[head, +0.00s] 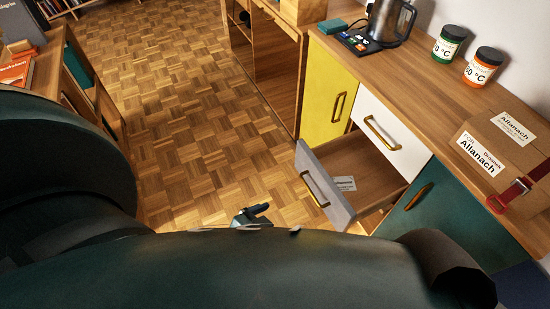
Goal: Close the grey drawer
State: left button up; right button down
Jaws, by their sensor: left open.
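The grey drawer (322,186) stands pulled out of the cabinet on the right, below a white drawer front (391,138). Its grey front carries a brass handle (314,189). A small pale label or paper (345,183) lies inside on its wooden bottom. My left gripper (259,213) shows low in the middle, to the left of and nearer than the drawer front, open and apart from it. My own dark body hides most of that arm. My right gripper is not in view.
A yellow door (327,95) and a teal front (408,208) flank the drawers. The wooden countertop (440,90) holds a kettle (389,20), two jars and a cardboard box (505,150). A shelf with books stands at left. The parquet floor (190,110) between is clear.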

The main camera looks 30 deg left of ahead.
aim_at(379, 184)
jog(key=k+j+u, duration=0.1)
jog(key=u, duration=0.25)
jog(key=l+u, duration=0.45)
jog(key=l, duration=0.25)
jog(key=k+j+z, duration=0.15)
jog(key=z, duration=0.55)
